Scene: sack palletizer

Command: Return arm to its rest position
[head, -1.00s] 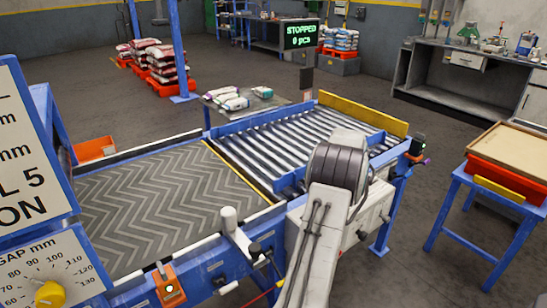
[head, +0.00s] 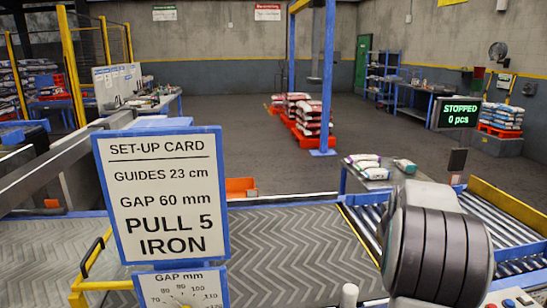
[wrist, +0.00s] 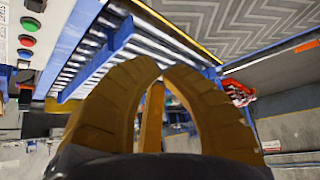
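My arm shows at the lower right of the head view, with its pale link and black ribbed joint in front of the roller conveyor (head: 374,222). My gripper's end is not visible in the head view. In the wrist view my gripper (wrist: 162,68) shows two brown ribbed fingers that curve inward until their tips meet or nearly meet. I see no object held between them. A narrow yellow-brown strip shows between the fingers. The rollers (wrist: 88,62) and the zigzag belt appear beyond them.
The set-up card (head: 163,195) stands at the left front, beside the zigzag belt (head: 290,240). A display (head: 459,113) reads STOPPED, 0 pcs. Small bags (head: 366,165) lie on a table behind the conveyor. A blue post (head: 328,80) stands on open floor near stacked sacks.

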